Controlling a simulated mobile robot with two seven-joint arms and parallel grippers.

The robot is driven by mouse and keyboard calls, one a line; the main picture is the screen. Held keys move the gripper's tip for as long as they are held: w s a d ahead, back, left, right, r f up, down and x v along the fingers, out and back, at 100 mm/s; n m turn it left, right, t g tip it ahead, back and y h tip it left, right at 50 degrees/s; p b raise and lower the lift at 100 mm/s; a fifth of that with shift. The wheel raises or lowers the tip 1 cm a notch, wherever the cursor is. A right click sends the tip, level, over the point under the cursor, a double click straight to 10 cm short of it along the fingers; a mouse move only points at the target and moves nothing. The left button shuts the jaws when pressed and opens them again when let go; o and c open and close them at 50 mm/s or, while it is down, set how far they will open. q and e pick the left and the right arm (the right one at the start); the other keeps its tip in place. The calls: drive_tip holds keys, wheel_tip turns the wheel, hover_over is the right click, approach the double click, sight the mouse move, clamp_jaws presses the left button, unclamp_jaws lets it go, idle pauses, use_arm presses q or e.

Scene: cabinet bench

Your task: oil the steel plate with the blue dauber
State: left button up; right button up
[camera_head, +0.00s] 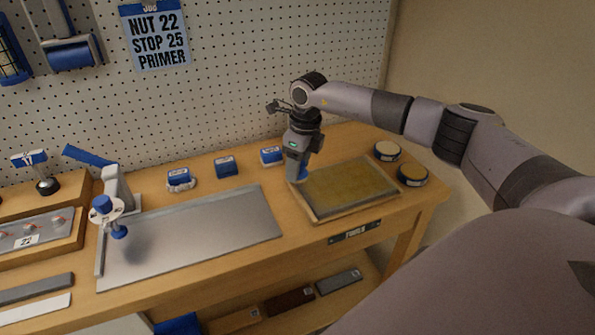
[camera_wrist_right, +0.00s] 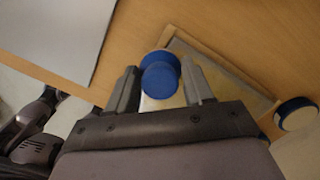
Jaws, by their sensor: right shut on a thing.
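My right gripper (camera_head: 298,168) points down at the left edge of a shallow wooden tray (camera_head: 318,217) with a yellow-brown pad (camera_head: 350,188). It is shut on the blue dauber (camera_head: 303,176), which shows as a round blue head between the fingers in the right wrist view (camera_wrist_right: 160,75). Whether the dauber touches the pad or tray, I cannot tell. The bare grey steel plate (camera_head: 200,235) lies flat on the bench left of the tray; its corner shows in the wrist view (camera_wrist_right: 55,35). My left gripper is in neither view.
A grey clamp-like fixture with blue handles (camera_head: 110,205) stands at the plate's left end. Several small blue-topped items (camera_head: 226,166) line the back of the bench. Two round tins (camera_head: 412,174) sit right of the tray. A pegboard (camera_head: 230,80) rises behind.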

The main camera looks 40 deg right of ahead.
drive_tip(key=shift+s+d+r, duration=0.1)
drive_tip(key=shift+d+r, duration=0.1)
drive_tip(key=shift+r, duration=2.75)
drive_tip(key=shift+a, duration=0.1)
